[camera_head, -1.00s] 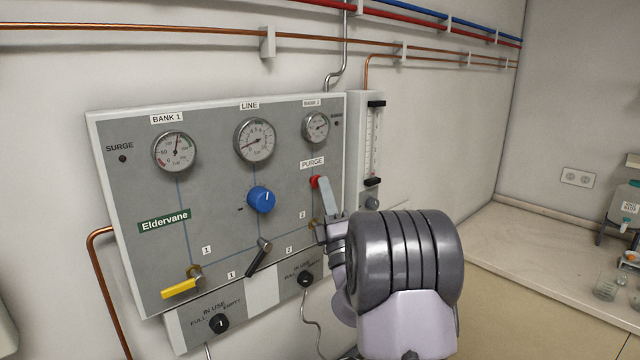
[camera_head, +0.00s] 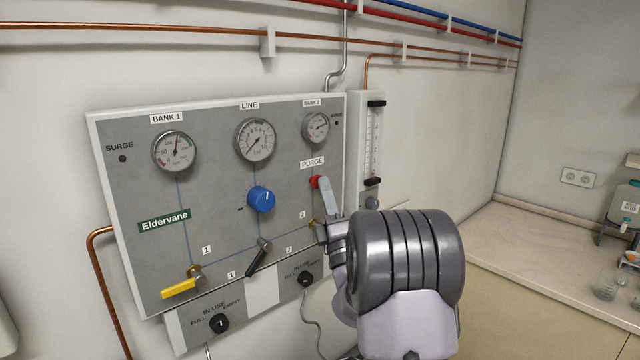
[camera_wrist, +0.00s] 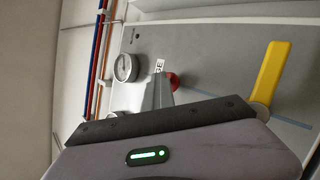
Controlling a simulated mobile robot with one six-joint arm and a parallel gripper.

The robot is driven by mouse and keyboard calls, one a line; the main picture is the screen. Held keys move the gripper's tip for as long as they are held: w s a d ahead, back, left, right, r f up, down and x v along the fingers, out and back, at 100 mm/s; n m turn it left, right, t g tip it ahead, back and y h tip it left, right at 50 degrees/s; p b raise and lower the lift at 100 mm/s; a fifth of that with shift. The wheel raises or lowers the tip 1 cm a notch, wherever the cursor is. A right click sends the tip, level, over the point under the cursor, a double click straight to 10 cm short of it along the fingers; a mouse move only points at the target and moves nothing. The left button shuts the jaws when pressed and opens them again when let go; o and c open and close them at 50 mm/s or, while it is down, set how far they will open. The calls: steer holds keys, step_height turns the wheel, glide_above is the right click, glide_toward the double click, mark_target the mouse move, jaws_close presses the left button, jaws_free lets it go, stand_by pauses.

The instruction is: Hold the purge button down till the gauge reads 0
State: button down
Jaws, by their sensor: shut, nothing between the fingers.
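The red purge button (camera_head: 314,182) sits on the grey panel under the PURGE label. My gripper (camera_head: 323,183) is shut and empty, with its tip at the button, seemingly against it; the exact contact is partly hidden. In the wrist view the shut fingers (camera_wrist: 160,88) reach up beside the red button (camera_wrist: 173,81). The LINE gauge (camera_head: 255,140) is at the top middle of the panel, its needle pointing to the lower left, near the low end of its scale. The exact reading is too small to tell.
Around the button are the BANK 1 gauge (camera_head: 175,151), BANK 2 gauge (camera_head: 316,127), blue knob (camera_head: 261,198), yellow handle (camera_head: 180,288) and black handle (camera_head: 258,258). A flowmeter (camera_head: 374,140) stands just right of the panel. A yellow handle (camera_wrist: 270,72) also shows in the wrist view.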

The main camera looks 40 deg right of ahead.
steer(key=shift+s+y, duration=0.3)
steer(key=shift+s, duration=0.6)
steer(key=s, duration=0.1)
steer(key=s+b, duration=0.1)
steer(key=s, duration=0.3)
steer(key=shift+d+b, duration=0.25)
steer(key=shift+b, duration=0.1)
